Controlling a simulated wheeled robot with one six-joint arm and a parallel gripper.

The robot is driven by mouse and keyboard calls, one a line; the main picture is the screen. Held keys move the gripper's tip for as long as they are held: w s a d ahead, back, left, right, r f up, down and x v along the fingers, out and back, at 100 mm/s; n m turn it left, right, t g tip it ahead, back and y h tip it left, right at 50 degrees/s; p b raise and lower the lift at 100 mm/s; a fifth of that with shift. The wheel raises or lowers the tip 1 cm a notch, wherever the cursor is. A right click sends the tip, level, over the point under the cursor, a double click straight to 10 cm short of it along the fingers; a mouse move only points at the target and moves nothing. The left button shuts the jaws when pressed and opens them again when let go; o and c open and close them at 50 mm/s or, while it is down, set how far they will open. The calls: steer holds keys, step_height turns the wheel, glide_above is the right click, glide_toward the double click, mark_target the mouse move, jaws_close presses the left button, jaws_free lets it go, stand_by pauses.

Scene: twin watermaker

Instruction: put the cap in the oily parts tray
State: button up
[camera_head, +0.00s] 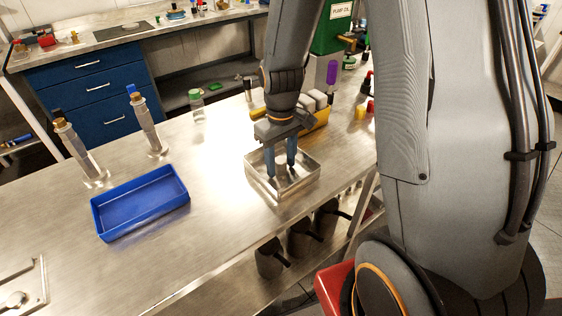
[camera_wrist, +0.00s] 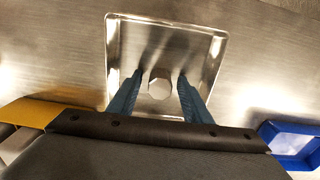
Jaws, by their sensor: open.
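A pale grey, six-sided cap (camera_wrist: 159,84) is inside the square metal tray (camera_wrist: 213,75), near its middle, in the wrist view. The metal tray (camera_head: 303,187) stands on the steel bench in the head view; the cap cannot be made out there. My gripper (camera_head: 281,168) points down into this tray. In the wrist view its two blue fingers (camera_wrist: 160,77) are apart, one on each side of the cap, with a visible gap to it. No label shows which tray is for oily parts.
A blue tray (camera_head: 140,206), empty, lies to the left on the bench. Two upright cylinders (camera_head: 148,125) stand behind it. A yellow bin (camera_head: 316,119) is close behind the metal tray. Bare bench lies between the two trays.

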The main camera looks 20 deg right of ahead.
mark_target(281, 160)
step_height(281, 160, up, 12)
steer(key=b, duration=0.1)
steer(key=s+f+m+t, duration=0.1)
steer(key=s+f+m, duration=0.2)
steer(key=s, duration=0.7)
step_height(281, 160, down, 2)
steer(key=shift+s+f+m, duration=0.15)
steer(key=shift+s+m, duration=0.05)
steer(key=shift+m, duration=0.2)
steer(key=shift+d, duration=0.1)
